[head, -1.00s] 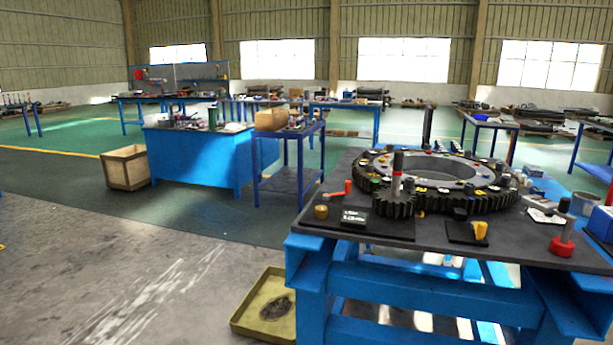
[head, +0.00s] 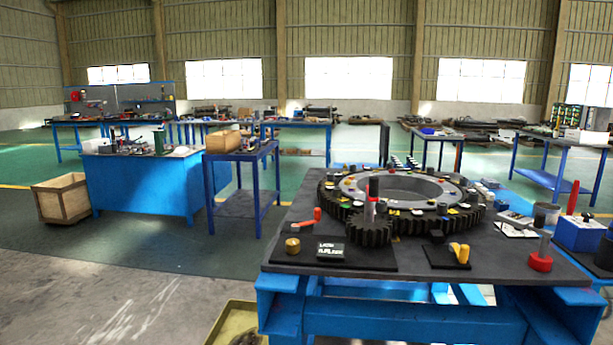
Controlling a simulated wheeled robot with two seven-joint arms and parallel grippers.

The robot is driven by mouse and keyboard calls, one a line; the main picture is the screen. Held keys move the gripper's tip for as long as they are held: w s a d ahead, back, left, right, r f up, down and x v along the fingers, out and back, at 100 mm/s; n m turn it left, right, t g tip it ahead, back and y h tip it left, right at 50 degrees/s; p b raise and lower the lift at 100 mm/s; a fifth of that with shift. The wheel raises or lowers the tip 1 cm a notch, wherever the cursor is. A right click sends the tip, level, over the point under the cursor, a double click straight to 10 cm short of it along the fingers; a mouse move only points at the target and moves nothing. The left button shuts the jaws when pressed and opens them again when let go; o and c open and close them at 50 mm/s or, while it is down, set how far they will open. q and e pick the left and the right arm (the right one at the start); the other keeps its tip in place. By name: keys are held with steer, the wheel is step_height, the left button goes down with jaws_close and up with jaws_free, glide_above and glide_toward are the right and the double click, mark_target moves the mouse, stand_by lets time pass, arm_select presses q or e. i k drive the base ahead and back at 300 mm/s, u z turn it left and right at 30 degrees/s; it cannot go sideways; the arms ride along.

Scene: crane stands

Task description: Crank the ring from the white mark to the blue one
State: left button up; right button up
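The large toothed ring (head: 405,187) lies flat on the dark top of a blue workbench (head: 300,257), with small coloured and white pieces around its upper face. A small pinion gear (head: 369,233) sits at its near left edge and appears to mesh with it. An upright crank handle (head: 373,188) with a black grip and a pale and red lower part stands on the pinion. Which pieces are the white and blue marks is too small to tell. Neither of my grippers is in view.
On the bench are a red-handled lever (head: 305,219), a brass knob (head: 292,246), a small black label (head: 331,251), a yellow lever (head: 460,252) and a red-based post (head: 541,260). A yellow tray (head: 232,322) lies on the floor at left. Open floor (head: 90,300) spreads left of the bench.

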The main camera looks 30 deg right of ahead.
mark_target(367, 228)
steer(key=z, duration=0.4)
steer(key=i, duration=1.15)
steer(key=z, duration=0.85)
